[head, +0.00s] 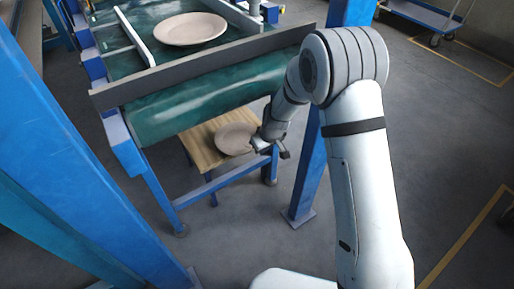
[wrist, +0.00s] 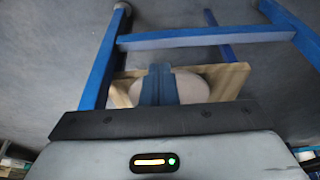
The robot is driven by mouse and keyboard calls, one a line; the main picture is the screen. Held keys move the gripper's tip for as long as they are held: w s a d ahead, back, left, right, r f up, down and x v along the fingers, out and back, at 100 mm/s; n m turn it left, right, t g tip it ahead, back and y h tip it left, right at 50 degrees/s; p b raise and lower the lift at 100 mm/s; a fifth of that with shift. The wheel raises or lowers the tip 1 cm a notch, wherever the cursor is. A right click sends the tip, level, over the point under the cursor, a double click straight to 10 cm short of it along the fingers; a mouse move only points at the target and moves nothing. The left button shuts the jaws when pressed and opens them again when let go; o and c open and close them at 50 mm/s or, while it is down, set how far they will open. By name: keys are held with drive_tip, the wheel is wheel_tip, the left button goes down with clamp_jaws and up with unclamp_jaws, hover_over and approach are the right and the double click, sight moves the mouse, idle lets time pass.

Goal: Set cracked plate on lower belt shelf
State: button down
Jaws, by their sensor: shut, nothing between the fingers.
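A beige plate (head: 237,138) lies flat on the wooden lower shelf (head: 203,153) under the belt. In the wrist view the same plate (wrist: 192,86) shows behind my fingers, on the light wood shelf (wrist: 235,80). Another beige plate (head: 190,28) lies on the green upper belt (head: 150,15). I cannot make out a crack on either plate. My gripper (head: 268,147) is at the right edge of the shelf, close beside the lower plate. In the wrist view my gripper's fingers (wrist: 159,70) are together and empty; whether they touch the plate is unclear.
A grey rail (head: 200,68) crosses the belt's front end, above my gripper. Blue frame legs (head: 160,190) stand around the shelf, and a blue post (head: 310,175) stands close to the right of my gripper. A blue cart (head: 425,15) is at the far right. Floor on the right is clear.

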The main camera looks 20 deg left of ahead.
drive_tip(key=w+a+f+b, duration=0.4)
drive_tip(key=a+f, duration=0.1)
drive_tip(key=f, duration=0.3)
drive_tip(key=shift+f, duration=0.3)
